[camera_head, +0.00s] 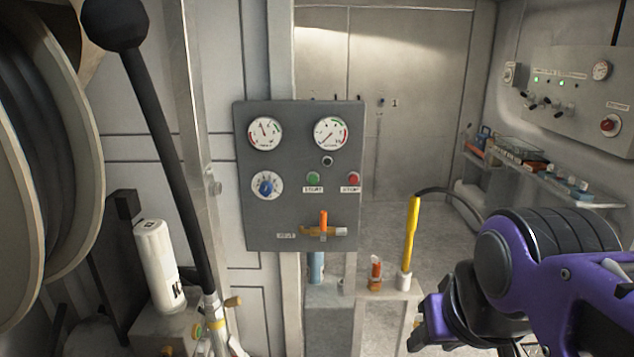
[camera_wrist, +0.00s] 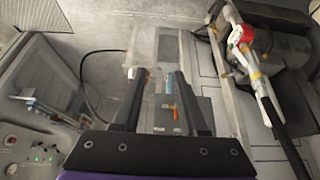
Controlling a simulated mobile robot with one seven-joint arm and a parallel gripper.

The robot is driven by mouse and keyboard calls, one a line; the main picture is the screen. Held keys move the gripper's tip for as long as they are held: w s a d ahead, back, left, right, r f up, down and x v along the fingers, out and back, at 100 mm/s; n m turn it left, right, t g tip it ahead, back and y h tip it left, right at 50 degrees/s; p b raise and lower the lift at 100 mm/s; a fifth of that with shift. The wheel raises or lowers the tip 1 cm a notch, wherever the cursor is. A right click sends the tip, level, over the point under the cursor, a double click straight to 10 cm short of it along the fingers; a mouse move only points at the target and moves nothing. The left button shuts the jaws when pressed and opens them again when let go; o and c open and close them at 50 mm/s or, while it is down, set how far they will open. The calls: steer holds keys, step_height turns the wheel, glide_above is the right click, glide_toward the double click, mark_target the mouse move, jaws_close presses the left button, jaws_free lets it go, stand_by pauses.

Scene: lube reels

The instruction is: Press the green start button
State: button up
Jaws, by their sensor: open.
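The green start button (camera_head: 313,178) is on the dark grey control panel (camera_head: 300,222), above a START label. The red stop button (camera_head: 353,179) is just to its right. In the head view my gripper (camera_head: 418,325) is at the lower right, below and right of the panel and well apart from the button. In the wrist view my two dark fingers (camera_wrist: 157,78) are spread apart with nothing held between them. I cannot make out the green start button in the wrist view.
The panel also carries two gauges (camera_head: 263,133), a blue dial (camera_head: 267,185) and an orange-handled valve (camera_head: 323,222). Below, a yellow tool (camera_head: 411,234) stands upright in a holder, beside a small orange item (camera_head: 376,270). A long black lever (camera_head: 165,140) and a reel (camera_head: 85,130) are left.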

jaws_close()
stand_by(1.4)
